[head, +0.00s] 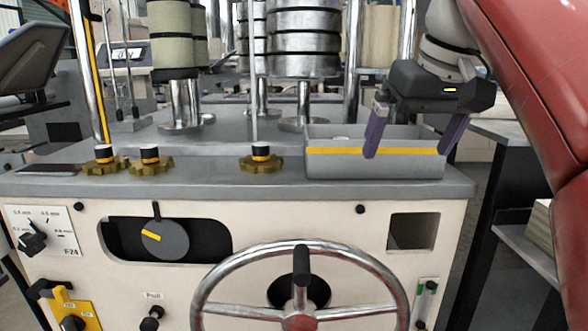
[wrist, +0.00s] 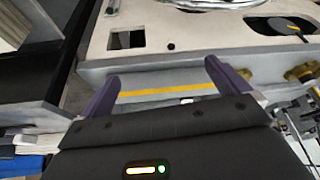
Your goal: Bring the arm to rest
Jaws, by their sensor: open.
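My gripper (head: 414,140) hangs at the right end of the machine top, with its two purple fingers spread wide apart and nothing between them. In the head view the fingers overlap the grey bin (head: 325,166) with the yellow stripe, one before its front wall and the other by its right end. I cannot tell how far they are from the bin. In the wrist view my gripper (wrist: 164,84) also shows open, with the bin's yellow stripe between the fingers. My red arm comes in from the upper right.
The grey machine top (head: 220,184) carries several brass knobs, one of them here (head: 260,160). Metal posts and rolls (head: 304,50) stand behind. A handwheel (head: 300,250) is on the front panel. A dark-framed shelf (head: 530,240) stands at the right.

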